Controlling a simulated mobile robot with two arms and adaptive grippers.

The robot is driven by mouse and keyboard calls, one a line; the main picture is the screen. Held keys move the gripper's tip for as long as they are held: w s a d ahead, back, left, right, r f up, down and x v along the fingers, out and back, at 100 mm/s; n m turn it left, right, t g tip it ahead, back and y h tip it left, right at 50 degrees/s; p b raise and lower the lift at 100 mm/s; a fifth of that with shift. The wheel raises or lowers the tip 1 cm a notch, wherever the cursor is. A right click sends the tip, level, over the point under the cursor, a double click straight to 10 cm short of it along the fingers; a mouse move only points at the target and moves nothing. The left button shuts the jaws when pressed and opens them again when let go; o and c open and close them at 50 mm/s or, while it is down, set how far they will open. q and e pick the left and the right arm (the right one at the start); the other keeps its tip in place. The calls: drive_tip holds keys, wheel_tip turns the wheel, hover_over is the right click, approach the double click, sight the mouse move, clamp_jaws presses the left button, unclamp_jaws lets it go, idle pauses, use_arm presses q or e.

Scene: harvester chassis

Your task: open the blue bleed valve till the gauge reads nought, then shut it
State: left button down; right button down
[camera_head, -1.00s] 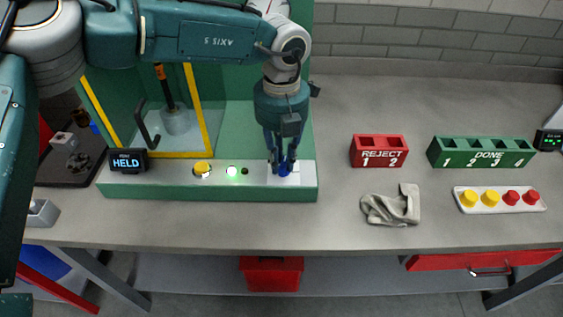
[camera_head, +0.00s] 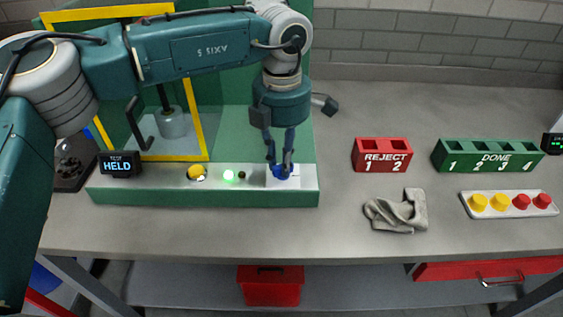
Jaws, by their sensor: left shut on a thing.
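The blue bleed valve (camera_head: 284,173) sits on a white plate at the right end of the green-and-white panel. My left gripper (camera_head: 280,168) reaches down from above and is shut on the valve, its fingers hiding part of it. The small display (camera_head: 118,165) at the panel's left end reads "HELD". I see no dial gauge with a needle that I can read. My right gripper is not in view.
A yellow knob (camera_head: 197,172) and a lit green light (camera_head: 228,175) are on the panel. A red REJECT rack (camera_head: 382,157), a green DONE rack (camera_head: 487,158), a crumpled grey cloth (camera_head: 397,210) and a tray of yellow and red caps (camera_head: 510,205) lie to the right.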

use_arm(q)
drive_tip(key=shift+w+r+m, duration=0.1)
drive_tip(key=shift+m, duration=0.9)
drive_tip(key=c, duration=1.6)
unclamp_jaws()
drive_tip(key=shift+r, duration=0.15)
wheel_tip(320, 180, up, 12)
drive_tip(key=shift+f, duration=0.2)
drive_tip(key=shift+r, duration=0.1)
